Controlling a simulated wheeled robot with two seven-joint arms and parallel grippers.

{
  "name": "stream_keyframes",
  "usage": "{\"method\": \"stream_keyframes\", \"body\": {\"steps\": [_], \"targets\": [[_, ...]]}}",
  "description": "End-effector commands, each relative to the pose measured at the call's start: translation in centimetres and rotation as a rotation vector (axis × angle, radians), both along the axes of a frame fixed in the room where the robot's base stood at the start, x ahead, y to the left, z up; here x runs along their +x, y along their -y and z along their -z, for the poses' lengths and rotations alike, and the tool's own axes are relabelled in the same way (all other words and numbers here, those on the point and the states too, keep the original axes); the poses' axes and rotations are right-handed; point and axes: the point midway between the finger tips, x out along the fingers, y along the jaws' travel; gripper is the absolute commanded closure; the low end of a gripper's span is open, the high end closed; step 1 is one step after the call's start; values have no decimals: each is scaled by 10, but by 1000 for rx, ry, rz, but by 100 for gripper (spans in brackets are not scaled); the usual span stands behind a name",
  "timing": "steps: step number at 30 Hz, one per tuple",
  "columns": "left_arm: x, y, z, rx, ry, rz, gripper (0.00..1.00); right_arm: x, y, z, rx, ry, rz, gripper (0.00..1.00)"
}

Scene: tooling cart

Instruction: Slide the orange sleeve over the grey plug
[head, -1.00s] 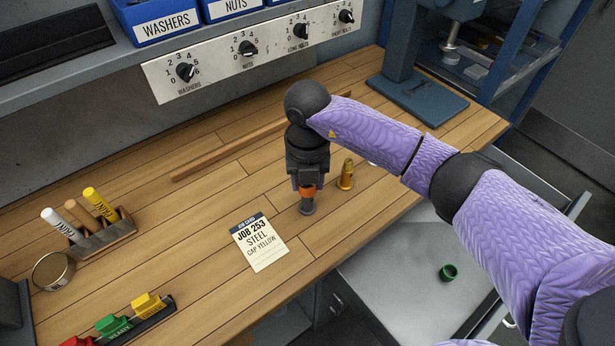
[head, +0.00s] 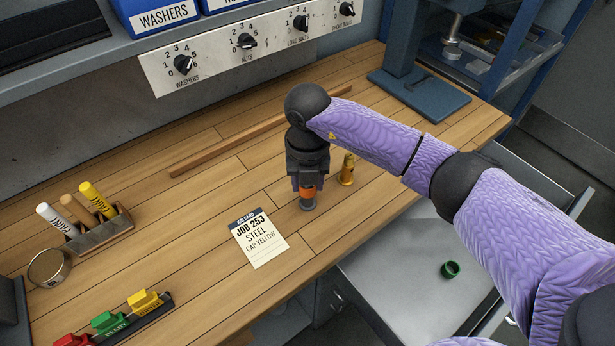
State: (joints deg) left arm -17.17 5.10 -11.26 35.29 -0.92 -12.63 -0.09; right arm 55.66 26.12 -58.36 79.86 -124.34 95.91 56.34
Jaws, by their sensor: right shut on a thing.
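The orange sleeve (head: 307,192) is between the fingers of my right gripper (head: 307,188), which points straight down and is shut on it. The grey plug (head: 307,205) stands upright on the wooden bench, with its base showing just below the sleeve. The sleeve is in line above the plug's base and seems to be around its upper part; the fingers hide part of both. My left gripper is not in view.
A brass fitting (head: 347,170) stands close to the right of my right gripper. A job card (head: 259,238) lies to the front left. A wooden strip (head: 235,142) lies behind. A green cap (head: 450,270) rests in the open drawer (head: 400,290). The bench's left middle is clear.

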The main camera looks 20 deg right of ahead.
Motion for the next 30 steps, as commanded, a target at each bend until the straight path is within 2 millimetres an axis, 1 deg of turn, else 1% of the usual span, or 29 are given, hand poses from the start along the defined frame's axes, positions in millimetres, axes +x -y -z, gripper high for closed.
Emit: {"method": "stream_keyframes", "body": {"steps": [3,12,17,23,30], "targets": [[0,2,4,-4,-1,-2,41,0,0,6,0,-1,0,100],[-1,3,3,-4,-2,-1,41,0,0,6,0,0,0,100],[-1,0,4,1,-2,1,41,0,0,7,0,0,0,100],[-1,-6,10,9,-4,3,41,0,0,15,0,-1,0,100],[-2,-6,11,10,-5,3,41,0,0,18,0,0,0,100]]}}
